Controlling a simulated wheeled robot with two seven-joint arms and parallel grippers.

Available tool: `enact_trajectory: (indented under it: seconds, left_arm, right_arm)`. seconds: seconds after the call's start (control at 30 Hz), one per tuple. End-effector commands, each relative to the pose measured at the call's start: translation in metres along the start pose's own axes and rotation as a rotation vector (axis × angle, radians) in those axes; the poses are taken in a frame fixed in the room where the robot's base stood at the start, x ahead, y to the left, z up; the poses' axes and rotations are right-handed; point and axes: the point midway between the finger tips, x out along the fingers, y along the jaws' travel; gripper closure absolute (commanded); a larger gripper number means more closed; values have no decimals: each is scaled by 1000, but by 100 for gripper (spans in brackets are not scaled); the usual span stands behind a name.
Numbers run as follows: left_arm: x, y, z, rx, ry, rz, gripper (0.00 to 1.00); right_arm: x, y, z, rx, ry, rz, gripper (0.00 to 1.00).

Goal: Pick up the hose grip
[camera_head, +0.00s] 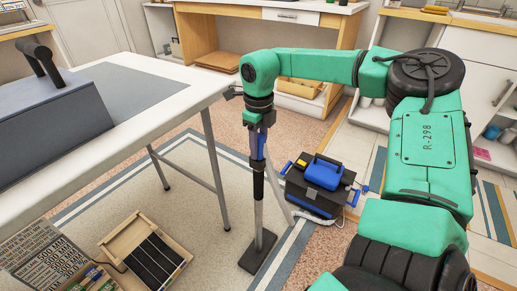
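A long wand stands upright on the floor, with a black hose grip (258,182) at its upper part, a grey tube (258,215) below and a flat dark floor head (257,252). My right gripper (257,152) points straight down at the top of the hose grip, its fingers close to or touching it. The fingers overlap the grip's top in this view, so I cannot tell whether they are closed on it. A pale hose (279,195) runs from near the grip down beside a black and blue vacuum body (312,190). My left gripper is not in view.
A white table (160,87) with a dark grey case (50,125) stands at left, its metal leg (213,165) near the wand. A wooden crate (112,240) lies at the lower left. A desk (200,25) and cabinets line the back.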

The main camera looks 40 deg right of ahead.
Motion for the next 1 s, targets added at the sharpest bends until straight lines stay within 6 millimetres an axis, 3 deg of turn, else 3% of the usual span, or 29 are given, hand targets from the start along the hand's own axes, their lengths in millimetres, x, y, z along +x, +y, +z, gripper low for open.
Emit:
enact_trajectory:
  seconds: [0.27,0.47,0.6,0.8,1.0]
  left_arm:
    - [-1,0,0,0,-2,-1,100]
    - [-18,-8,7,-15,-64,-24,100]
    - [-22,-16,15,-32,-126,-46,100]
    - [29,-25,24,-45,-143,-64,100]
    - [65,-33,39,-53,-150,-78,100]
  right_arm:
    - [-2,0,0,0,-1,-2,100]
    - [-28,0,1,0,-4,-3,100]
    - [-67,-1,1,1,-4,-5,100]
    - [-145,0,1,1,-4,-6,100]
    - [-192,0,0,0,0,-3,100]
